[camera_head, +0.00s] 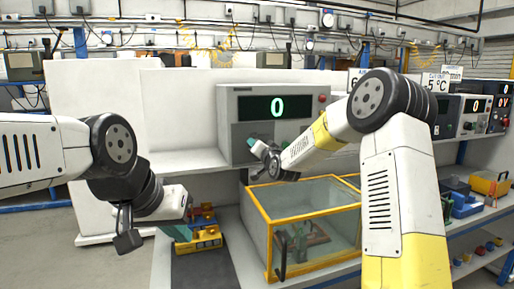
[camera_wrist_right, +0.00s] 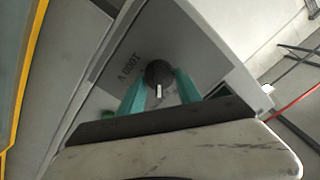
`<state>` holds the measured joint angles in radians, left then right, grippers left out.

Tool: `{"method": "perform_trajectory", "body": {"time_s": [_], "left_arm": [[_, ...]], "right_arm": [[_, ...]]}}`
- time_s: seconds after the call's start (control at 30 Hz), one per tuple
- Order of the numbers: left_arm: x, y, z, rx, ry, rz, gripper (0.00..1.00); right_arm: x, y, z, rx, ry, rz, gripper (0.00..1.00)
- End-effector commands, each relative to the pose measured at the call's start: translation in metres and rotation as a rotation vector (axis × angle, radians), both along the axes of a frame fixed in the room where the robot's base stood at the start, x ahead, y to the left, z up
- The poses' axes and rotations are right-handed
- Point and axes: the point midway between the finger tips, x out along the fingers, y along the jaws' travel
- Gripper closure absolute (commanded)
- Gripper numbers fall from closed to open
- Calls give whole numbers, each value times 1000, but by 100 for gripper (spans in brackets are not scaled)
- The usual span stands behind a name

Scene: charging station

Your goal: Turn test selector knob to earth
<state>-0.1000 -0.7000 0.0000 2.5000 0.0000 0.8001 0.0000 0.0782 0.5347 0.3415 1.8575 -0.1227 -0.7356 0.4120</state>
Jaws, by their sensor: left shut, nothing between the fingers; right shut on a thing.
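The test selector knob (camera_wrist_right: 158,72) is a dark round knob with a white pointer mark, on the grey face of the tester (camera_head: 231,105). A "1000 V" label (camera_wrist_right: 140,52) is printed beside the knob; I see no earth label. My right gripper (camera_wrist_right: 158,84) has its two teal fingers on either side of the knob and is shut on it. In the head view my right gripper (camera_head: 258,149) is at the tester's lower front and hides the knob. The tester's green display (camera_head: 277,107) reads 0. My left gripper (camera_head: 178,232) is shut and empty, low at the left.
A yellow-framed clear box (camera_head: 267,225) stands below the tester. A yellow device (camera_head: 205,240) sits on a dark mat (camera_head: 203,268) close to my left gripper. More instruments (camera_head: 475,115) stand at the right. A white panel (camera_head: 95,120) is behind at the left.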

Motion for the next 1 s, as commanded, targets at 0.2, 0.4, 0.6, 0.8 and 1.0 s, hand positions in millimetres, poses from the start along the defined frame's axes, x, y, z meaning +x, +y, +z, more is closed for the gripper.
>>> {"method": "perform_trajectory", "body": {"time_s": [0.2, 0.4, 0.6, 0.8, 1.0], "left_arm": [[0, 0, 0, 0, 0, 0, 100], [0, 0, 0, 0, 0, 0, 100], [0, 0, 0, 0, 0, 0, 100], [0, 0, 0, 0, 0, 0, 100], [0, 0, 0, 0, 0, 0, 100]], "right_arm": [[0, 0, -1, -2, 2, 0, 37], [0, 0, -1, -1, 1, 0, 37], [-8, -3, 0, -2, 1, 0, 37], [-40, -14, 0, -3, 0, -2, 37], [-66, -23, 0, -3, 1, -1, 37]]}}
